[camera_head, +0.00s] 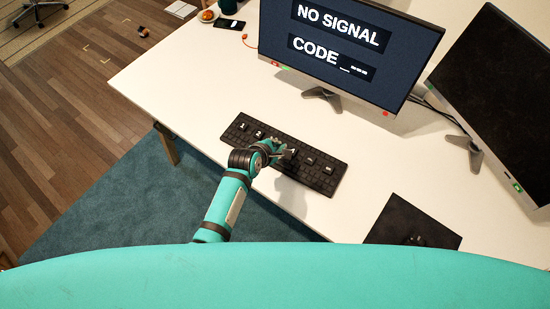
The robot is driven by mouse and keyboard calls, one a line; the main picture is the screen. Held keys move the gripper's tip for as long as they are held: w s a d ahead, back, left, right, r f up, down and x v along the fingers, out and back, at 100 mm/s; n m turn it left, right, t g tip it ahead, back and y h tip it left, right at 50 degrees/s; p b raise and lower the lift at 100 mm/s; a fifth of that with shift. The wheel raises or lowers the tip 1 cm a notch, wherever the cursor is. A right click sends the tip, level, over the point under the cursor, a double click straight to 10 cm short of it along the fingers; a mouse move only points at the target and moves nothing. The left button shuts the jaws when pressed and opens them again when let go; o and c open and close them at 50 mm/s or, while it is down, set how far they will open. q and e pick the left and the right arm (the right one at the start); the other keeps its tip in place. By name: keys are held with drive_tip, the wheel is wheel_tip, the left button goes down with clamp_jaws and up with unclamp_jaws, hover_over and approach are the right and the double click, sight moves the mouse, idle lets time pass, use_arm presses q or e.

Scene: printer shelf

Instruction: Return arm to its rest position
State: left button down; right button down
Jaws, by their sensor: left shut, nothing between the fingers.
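My left arm, teal with black bands, reaches up from the lower middle of the head view. My left gripper (281,154) is shut and empty, over the middle of the black keyboard (325,178). It hides some of the keys. Several keys bear large white marks, with 1 and 2 readable at the left end. I cannot tell whether the fingertips touch a key. My right gripper is not in view.
The white desk (190,85) holds a monitor (345,45) reading "NO SIGNAL CODE", a dark monitor (500,90) at right and a black mat (400,220). A phone (230,23) lies at the far left. The desk left of the keyboard is clear.

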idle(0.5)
use_arm(q)
drive_tip(key=s+a+r+m+g+y, duration=0.1)
drive_tip(key=s+a+r+m, duration=0.3)
drive_tip(key=s+a+m, duration=0.4)
drive_tip(key=s+a+r+m+g+y, duration=0.25)
drive_tip(key=s+a+m, duration=0.4)
drive_tip(key=s, duration=0.35)
drive_tip(key=s+a+r+m+g+y, duration=0.1)
drive_tip(key=s+a+r+m, duration=0.3)
drive_tip(key=s+a+m, duration=0.35)
wheel_tip(320, 180, down, 30)
drive_tip(key=s+m+g+b, duration=0.1)
drive_tip(key=s+b, duration=0.2)
drive_tip(key=b, duration=0.2)
drive_tip(key=s+a+f+b, duration=0.1)
drive_tip(key=s+f+b, duration=0.1)
drive_tip(key=s+f, duration=0.6)
drive_tip(key=s+a+f+g+b, duration=0.1)
drive_tip(key=s+f+b, duration=0.1)
drive_tip(key=s+f, duration=0.6)
wheel_tip(320, 180, down, 5)
drive_tip(key=shift+r, duration=0.15)
drive_tip(key=shift+s+a+g, duration=0.1)
drive_tip(key=shift+g, duration=0.15)
